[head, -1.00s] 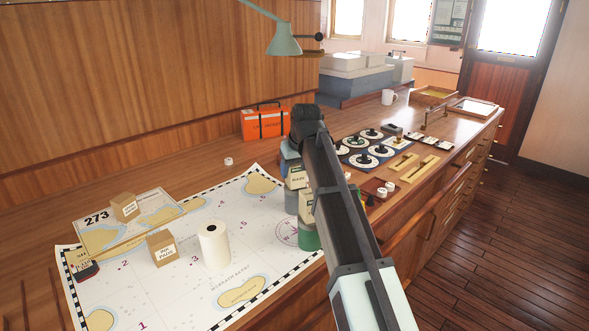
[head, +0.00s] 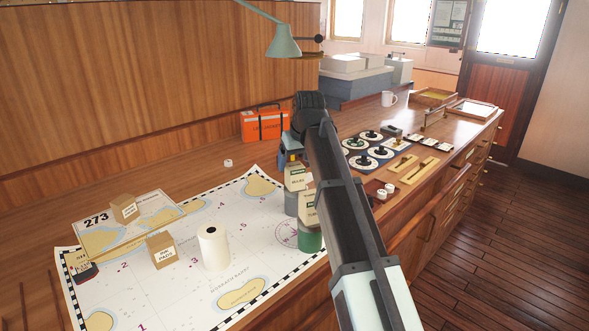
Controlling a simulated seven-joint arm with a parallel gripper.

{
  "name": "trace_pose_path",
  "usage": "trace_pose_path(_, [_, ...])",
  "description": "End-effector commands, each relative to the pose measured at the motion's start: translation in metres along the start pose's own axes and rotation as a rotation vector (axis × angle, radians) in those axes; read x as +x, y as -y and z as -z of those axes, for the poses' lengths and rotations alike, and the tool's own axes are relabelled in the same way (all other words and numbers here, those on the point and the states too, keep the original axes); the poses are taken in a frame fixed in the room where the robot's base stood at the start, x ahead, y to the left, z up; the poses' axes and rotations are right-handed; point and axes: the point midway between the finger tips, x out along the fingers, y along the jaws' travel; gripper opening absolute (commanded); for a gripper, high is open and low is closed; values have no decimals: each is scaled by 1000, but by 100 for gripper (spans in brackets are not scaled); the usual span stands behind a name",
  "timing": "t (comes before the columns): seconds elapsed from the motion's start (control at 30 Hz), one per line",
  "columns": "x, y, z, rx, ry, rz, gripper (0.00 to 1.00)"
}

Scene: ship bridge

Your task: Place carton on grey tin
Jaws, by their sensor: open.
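A tan carton (head: 295,181) with a pale label sits on top of the grey tin (head: 291,204), left of my arm. A second tan carton (head: 307,211) sits on the green tin (head: 310,241) just in front. My arm hides the right sides of these stacks. My gripper (head: 289,160) is just above the carton on the grey tin, pointing down. Its jaws are open, and its fingers are small and partly hidden. I cannot tell whether they still touch the carton. Two more cartons, one (head: 124,208) farther back and one (head: 160,250) nearer, stand on the charts.
A white paper roll (head: 214,248) stands upright on the chart (head: 262,262). An orange case (head: 264,123) stands near the back panel under a green lamp (head: 283,40). Round dials (head: 370,146) and brass-coloured pieces (head: 412,170) lie right of my arm. Bare wood shows left of the case.

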Motion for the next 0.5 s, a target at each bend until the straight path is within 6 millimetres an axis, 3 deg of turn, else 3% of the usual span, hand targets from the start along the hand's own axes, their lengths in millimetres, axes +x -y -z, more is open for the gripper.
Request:
trace_pose_path(0.2, [-39, 0, 1, 0, -3, 0, 83])
trace_pose_path(0.5, [-71, 0, 0, 0, 0, 0, 83])
